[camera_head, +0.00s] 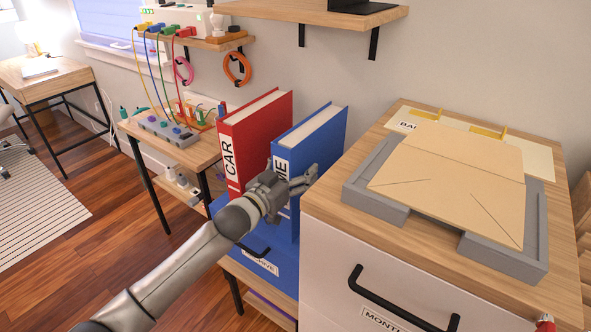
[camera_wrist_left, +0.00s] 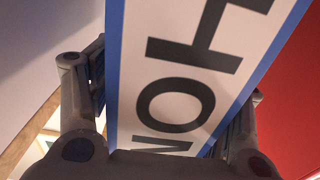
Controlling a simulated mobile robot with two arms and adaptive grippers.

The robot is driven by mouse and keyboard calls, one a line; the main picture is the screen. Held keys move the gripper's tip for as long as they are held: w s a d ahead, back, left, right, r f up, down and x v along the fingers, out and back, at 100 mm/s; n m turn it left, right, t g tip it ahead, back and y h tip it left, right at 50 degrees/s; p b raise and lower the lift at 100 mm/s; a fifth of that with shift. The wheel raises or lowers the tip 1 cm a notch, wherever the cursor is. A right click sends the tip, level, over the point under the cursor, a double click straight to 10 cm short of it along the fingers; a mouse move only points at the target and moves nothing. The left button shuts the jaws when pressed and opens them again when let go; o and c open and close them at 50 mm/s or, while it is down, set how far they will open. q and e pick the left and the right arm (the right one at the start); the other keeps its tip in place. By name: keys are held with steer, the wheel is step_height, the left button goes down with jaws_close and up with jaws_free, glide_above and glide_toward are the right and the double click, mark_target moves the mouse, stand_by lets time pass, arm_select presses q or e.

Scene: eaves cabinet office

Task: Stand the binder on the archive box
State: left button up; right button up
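The blue binder (camera_head: 319,141) is upright with its white-labelled spine facing me. Its lower end is at the top of the blue archive box (camera_head: 225,237), with no clear gap between them. My left gripper (camera_head: 297,181) is at the binder's spine. In the left wrist view the binder's lettered spine (camera_wrist_left: 190,80) fills the space between my fingers, one along each side. The fingers look closed against it, with the fingertips partly hidden behind the spine. My right gripper is in neither view.
A red binder (camera_head: 262,130) stands close on the left of the blue one. To the right is a wooden-topped cabinet (camera_head: 398,240) with a grey tray (camera_head: 378,206) holding an envelope. A side table with cables (camera_head: 170,160) is on the left. A shelf (camera_head: 318,14) hangs above.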

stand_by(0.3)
arm_select(q)
steer(key=shift+s+a, duration=0.35)
steer(key=shift+s, duration=0.05)
steer(key=v, duration=1.1)
